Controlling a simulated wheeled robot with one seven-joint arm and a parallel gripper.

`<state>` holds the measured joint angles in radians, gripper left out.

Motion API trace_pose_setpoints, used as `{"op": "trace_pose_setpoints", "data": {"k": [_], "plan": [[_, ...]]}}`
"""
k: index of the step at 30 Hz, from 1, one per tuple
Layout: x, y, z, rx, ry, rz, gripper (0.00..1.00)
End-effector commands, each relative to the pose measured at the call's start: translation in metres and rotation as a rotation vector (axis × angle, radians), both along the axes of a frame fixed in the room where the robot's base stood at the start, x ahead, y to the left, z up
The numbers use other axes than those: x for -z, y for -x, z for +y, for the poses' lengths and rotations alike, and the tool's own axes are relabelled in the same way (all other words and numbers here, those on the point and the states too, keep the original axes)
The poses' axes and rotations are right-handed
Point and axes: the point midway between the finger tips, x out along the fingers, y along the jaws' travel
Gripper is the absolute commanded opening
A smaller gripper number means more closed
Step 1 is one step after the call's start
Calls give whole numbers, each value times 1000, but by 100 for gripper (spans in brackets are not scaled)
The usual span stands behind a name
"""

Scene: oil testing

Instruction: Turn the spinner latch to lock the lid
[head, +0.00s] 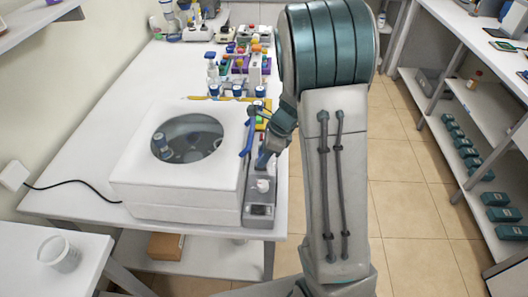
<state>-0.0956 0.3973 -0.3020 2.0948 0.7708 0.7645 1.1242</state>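The spinner (152,172) is a white box-shaped machine on the white bench, left of my arm. Its lid looks closed, with a round dark window (187,138) that shows a blue-capped item and rotor inside. A grey control strip (260,211) with a pale knob (263,186) and a small display runs along its right side. I cannot make out the latch separately from the blue gripper parts. Whether the fingers touch anything is unclear.
Behind the spinner stand blue-capped bottles (238,90), a purple rack (238,66) and other lab items. A white cup (59,254) stands on the lower left table. Shelves with teal boxes (497,214) line the right side. The tiled floor between is clear.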

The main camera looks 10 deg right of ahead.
Motion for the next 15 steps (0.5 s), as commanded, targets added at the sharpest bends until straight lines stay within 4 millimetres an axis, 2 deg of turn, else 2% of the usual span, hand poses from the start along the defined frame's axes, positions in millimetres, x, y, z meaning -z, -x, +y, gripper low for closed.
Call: {"op": "trace_pose_setpoints", "data": {"k": [1, 2, 3, 11, 15], "plan": [[-1, 0, 0, 3, -1, 0, 57], [-1, 0, 0, 2, -1, 0, 65], [-1, 0, 0, 2, -1, 0, 67], [-1, 0, 0, 0, -1, -1, 67], [-11, 0, -4, 1, 0, -4, 67]]}}
